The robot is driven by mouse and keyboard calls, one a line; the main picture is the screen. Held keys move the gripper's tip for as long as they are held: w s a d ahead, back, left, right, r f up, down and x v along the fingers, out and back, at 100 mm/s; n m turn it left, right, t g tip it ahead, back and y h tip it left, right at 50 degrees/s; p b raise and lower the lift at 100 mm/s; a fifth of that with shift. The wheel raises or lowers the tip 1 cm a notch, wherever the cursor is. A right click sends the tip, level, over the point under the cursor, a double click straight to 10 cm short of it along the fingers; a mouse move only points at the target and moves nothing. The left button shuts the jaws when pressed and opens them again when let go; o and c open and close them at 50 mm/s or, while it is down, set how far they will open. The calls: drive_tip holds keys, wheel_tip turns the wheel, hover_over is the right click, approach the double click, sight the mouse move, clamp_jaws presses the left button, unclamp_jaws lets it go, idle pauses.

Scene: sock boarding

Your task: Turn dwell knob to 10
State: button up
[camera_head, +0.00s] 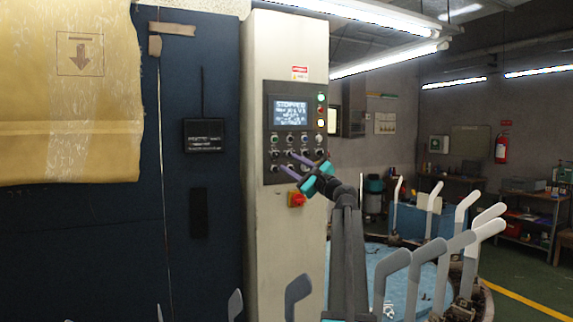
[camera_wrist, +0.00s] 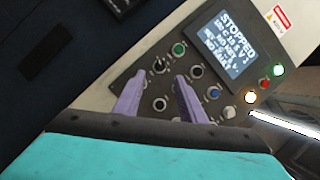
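The control panel (camera_head: 295,132) is on the pale column, with a screen reading STOPPED and rows of knobs and buttons below it. In the wrist view the panel (camera_wrist: 207,112) appears tilted. I cannot read which knob is the dwell knob or its setting. My gripper (camera_head: 288,160) has purple fingers pointing at the lower knob rows. In the wrist view its fingertips (camera_wrist: 161,74) are apart with nothing held. A black knob (camera_wrist: 158,66) shows between and just beyond the tips; contact is not clear. Another dark knob (camera_wrist: 196,72) is right of the right finger.
A red emergency stop (camera_head: 297,200) sits below the panel. A green button (camera_wrist: 179,48), a blue button (camera_wrist: 213,93) and a white button (camera_wrist: 229,112) are near the fingers. Several upright sock forms (camera_head: 395,280) ring the turntable at lower right. A dark blue cabinet (camera_head: 205,70) stands left.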

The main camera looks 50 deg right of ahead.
drive_tip(key=v, duration=0.6)
drive_tip(key=shift+s+b, duration=0.45)
drive_tip(key=shift+f, duration=0.2)
